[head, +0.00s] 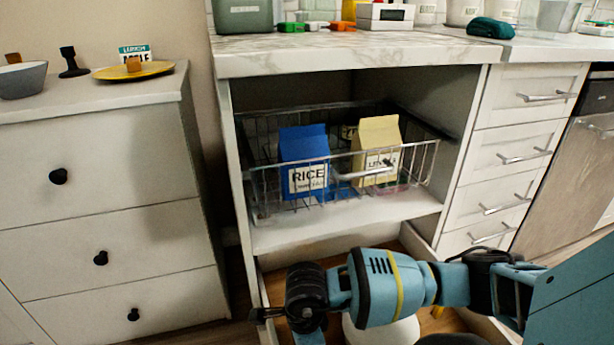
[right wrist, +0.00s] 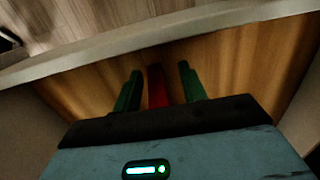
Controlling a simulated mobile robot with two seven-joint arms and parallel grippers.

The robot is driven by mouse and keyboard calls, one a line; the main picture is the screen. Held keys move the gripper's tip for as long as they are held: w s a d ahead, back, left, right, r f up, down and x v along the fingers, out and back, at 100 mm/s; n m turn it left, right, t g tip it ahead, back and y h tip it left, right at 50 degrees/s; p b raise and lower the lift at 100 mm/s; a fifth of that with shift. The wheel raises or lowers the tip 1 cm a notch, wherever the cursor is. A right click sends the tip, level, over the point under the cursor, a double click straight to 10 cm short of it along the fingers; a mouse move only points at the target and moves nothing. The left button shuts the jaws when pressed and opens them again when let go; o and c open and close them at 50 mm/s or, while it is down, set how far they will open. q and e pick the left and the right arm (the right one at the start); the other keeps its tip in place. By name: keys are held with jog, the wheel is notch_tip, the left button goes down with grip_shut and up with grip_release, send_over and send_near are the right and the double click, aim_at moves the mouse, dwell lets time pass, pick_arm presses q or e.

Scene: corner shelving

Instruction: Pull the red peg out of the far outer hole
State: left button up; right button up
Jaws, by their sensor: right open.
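The red peg (right wrist: 157,86) shows in the right wrist view as a narrow red piece between the two dark green fingers of my right gripper (right wrist: 160,80). The fingers are apart, with a visible gap on each side of the red piece. Its lower end is hidden behind the gripper's black front, and I see no hole around it. The fingers and the peg are hidden there. My left gripper is not in view.
The drawer's pale wall (right wrist: 150,40) runs close beyond the fingertips. Above the drawer, a wire basket (head: 255,190) holds a blue rice carton (head: 303,150) and a yellow carton (head: 377,140). A white dresser (head: 100,150) stands at the left.

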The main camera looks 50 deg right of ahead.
jog(key=s+f, duration=0.2)
jog(key=shift+s+a+f+g, duration=0.1)
jog(key=shift+s+f+g, duration=0.2)
jog(key=shift+f+g, duration=0.1)
jog(key=shift+c, duration=0.3)
grip_shut()
jog(key=shift+r+p, duration=0.45)
jog(key=shift+p, duration=0.1)
jog(key=shift+w+d+r+p, duration=0.1)
jog(key=shift+d+r+p, duration=0.1)
jog(key=shift+r+p, duration=0.5)
jog(key=shift+w+d+r+p, duration=0.1)
jog(key=shift+d+r+p, duration=0.1)
jog(key=shift+r+p, duration=1.05)
jog(key=shift+r, duration=0.7)
jog(key=shift+w+a, duration=0.1)
jog(key=shift+a, duration=0.05)
